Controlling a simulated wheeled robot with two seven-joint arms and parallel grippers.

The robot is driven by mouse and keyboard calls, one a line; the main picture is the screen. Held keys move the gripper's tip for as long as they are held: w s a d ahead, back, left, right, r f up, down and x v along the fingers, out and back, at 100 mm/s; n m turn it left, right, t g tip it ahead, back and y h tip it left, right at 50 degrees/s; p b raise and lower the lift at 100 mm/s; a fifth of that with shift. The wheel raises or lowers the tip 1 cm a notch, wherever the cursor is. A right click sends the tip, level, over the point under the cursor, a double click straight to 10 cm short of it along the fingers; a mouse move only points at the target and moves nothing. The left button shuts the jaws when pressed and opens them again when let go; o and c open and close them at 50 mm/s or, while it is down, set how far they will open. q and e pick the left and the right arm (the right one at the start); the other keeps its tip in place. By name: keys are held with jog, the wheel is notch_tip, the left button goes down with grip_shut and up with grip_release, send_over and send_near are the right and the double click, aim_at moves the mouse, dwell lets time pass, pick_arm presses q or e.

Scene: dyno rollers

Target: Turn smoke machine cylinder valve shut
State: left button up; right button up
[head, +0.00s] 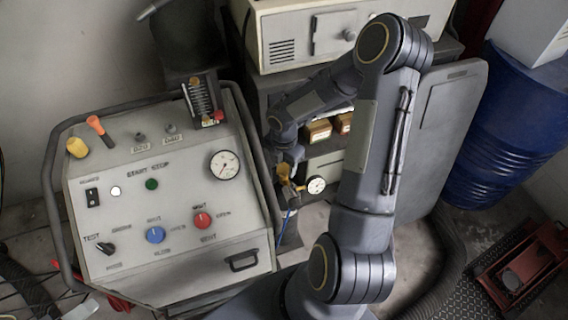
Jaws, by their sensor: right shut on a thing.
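A small brass-yellow valve (284,174) sits low between the grey control panel and the cabinet, with a small white gauge (316,185) beside it and a blue hose (288,222) below. My right arm reaches up from the bottom and bends back over the cabinet. My right gripper (289,159) points down at the top of the valve and is shut on its handle. The fingertips are small and partly hidden by my own wrist, so the handle's angle is hard to tell. My left gripper does not show.
A grey control panel (130,215) with a tube frame, knobs and a gauge stands close on the left. A cream box (300,38) sits on the dark cabinet behind. A blue drum (510,130) and a red floor jack (522,268) are on the right.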

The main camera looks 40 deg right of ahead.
aim_at(284, 168)
jog(key=m+b, duration=0.1)
jog(key=m, duration=0.2)
jog(key=shift+f+b, duration=0.1)
jog(key=shift+b, duration=0.25)
jog(key=shift+m+b, duration=0.5)
jog(key=shift+m, duration=0.9)
jog(key=o, duration=1)
notch_tip(284, 168, up, 7)
jog(key=shift+r, duration=0.55)
